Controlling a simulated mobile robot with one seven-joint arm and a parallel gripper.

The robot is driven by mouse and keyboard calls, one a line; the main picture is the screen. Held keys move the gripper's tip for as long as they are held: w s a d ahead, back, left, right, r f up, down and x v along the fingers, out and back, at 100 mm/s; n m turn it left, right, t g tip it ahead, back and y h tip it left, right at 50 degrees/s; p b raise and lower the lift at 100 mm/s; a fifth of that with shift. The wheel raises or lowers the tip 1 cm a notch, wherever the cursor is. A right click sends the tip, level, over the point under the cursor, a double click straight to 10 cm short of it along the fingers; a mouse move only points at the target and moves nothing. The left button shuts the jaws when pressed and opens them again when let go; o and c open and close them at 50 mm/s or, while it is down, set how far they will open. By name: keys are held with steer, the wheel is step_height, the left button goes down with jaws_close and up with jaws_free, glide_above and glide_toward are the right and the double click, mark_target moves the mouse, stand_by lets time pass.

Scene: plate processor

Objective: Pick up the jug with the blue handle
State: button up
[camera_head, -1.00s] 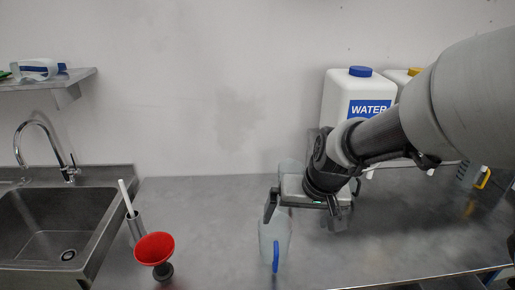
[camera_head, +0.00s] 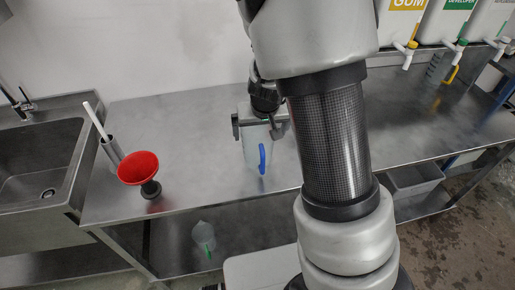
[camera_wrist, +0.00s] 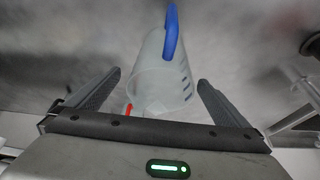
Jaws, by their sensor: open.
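The clear jug with the blue handle (camera_head: 255,150) stands on the metal counter near its front edge, its handle facing the front. My gripper (camera_head: 262,128) is over the back part of the jug, and my arm covers part of the area to the right. In the wrist view the jug (camera_wrist: 160,82) shows between the two fingers of my gripper (camera_wrist: 160,85), with its blue handle at the top. The fingers are spread wide, with a gap on both sides of the jug.
A red funnel (camera_head: 138,167) on a dark stand and a grey holder with a white-handled tool (camera_head: 111,149) stand left of the jug. A sink (camera_head: 38,165) is at far left. Another jug with a yellow handle (camera_head: 437,70) is at back right. A green-handled jug (camera_head: 203,236) sits below the counter.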

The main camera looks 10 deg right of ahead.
mark_target(258, 137)
steer(key=b+x, duration=0.1)
steer(key=x, duration=0.4)
steer(key=shift+w+a+f, duration=0.15)
steer(key=shift+a+f, duration=0.05)
steer(key=shift+c, duration=0.3)
steer(key=c, duration=1.1)
